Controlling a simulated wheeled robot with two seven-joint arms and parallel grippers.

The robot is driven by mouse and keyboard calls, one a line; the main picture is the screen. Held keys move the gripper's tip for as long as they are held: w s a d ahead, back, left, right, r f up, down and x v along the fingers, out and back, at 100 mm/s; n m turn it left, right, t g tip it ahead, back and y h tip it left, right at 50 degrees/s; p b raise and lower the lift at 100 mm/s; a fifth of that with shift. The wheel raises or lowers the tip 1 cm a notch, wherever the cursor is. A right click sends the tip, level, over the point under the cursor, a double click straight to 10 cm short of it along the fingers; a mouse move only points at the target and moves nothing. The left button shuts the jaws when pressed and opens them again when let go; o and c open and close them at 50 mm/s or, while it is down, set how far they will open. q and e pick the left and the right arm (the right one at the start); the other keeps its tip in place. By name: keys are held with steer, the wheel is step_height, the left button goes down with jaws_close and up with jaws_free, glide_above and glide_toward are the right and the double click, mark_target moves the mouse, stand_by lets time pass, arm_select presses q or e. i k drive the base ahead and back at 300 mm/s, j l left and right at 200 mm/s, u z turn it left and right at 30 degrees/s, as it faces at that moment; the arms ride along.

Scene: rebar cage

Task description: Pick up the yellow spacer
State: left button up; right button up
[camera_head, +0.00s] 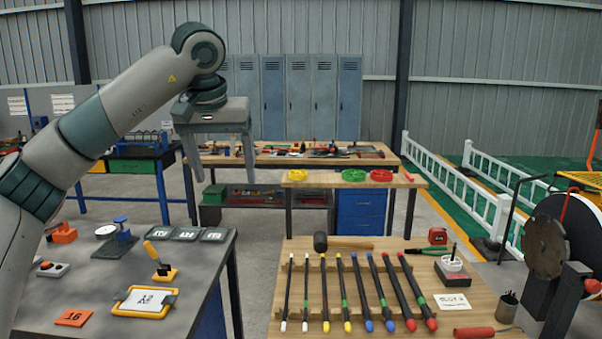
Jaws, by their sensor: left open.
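A yellow ring-shaped piece, which looks like the yellow spacer (297,175), lies on the light wooden top of the middle bench (327,182), near its left end. A green ring (355,175) and a red ring (381,175) lie to its right in a row. My left gripper (220,172) hangs fingers down in the air, open and empty, to the left of the yellow spacer in the picture. It is apart from the spacer and the bench. My right gripper is not in view.
A front wooden table (292,330) holds a rack of several colour-tipped bars, a mallet (321,242) and a red tape measure (438,236). A grey table (215,262) at left holds a clipboard and trays. A disc-bladed machine (546,247) stands at right. Floor shows between the tables.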

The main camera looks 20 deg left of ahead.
mark_target(293, 174)
steer(key=i, duration=1.55)
